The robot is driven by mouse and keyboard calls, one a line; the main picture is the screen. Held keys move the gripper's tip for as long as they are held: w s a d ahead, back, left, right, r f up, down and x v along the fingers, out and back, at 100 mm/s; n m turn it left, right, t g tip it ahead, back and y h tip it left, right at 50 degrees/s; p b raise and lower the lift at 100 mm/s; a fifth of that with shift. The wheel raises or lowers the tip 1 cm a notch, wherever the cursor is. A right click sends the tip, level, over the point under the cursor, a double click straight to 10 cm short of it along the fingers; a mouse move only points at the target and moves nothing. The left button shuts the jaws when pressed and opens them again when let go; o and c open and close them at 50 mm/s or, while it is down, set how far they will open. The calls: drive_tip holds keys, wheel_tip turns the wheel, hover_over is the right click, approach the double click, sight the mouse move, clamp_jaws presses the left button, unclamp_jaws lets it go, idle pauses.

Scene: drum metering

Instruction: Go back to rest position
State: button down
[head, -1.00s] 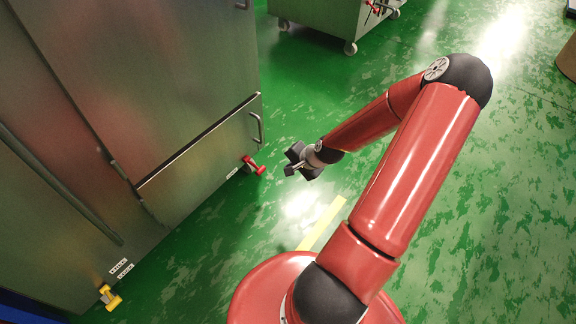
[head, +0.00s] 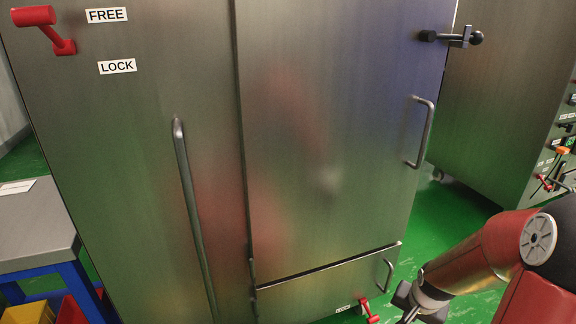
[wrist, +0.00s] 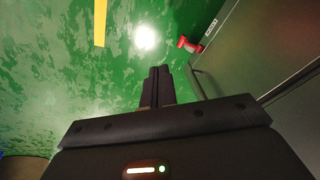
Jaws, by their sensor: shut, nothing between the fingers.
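My gripper (wrist: 157,86) shows in the wrist view with its two dark fingers together and nothing between them. It hangs over the green floor, apart from the steel cabinet. In the head view my red arm is at the lower right, and only part of the gripper (head: 412,312) shows at the bottom edge, near the cabinet's lower right corner.
The steel cabinet (head: 330,150) fills the middle, with bar handles, a latch (head: 455,37) and a red lever (head: 45,28) by FREE and LOCK labels. A red floor-level lever (head: 368,310) also shows in the wrist view (wrist: 189,45). A table (head: 35,225) stands left. Green floor is open below my gripper.

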drive_tip(key=s+a+r+n+p, duration=0.1)
drive_tip(key=s+a+r, duration=0.3)
drive_tip(key=r, duration=0.4)
drive_tip(key=s+a+r+n+t+p, duration=0.1)
drive_tip(key=s+a+r+n, duration=0.2)
drive_tip(key=s+a+r, duration=0.2)
drive_tip(key=s+a+r+n+t+p, duration=0.1)
drive_tip(key=s+a+r+n, duration=0.2)
drive_tip(key=r, duration=0.9)
drive_tip(key=s+a, duration=0.2)
drive_tip(key=s, duration=0.1)
drive_tip(key=shift+s+y, duration=0.15)
drive_tip(key=shift+y, duration=0.15)
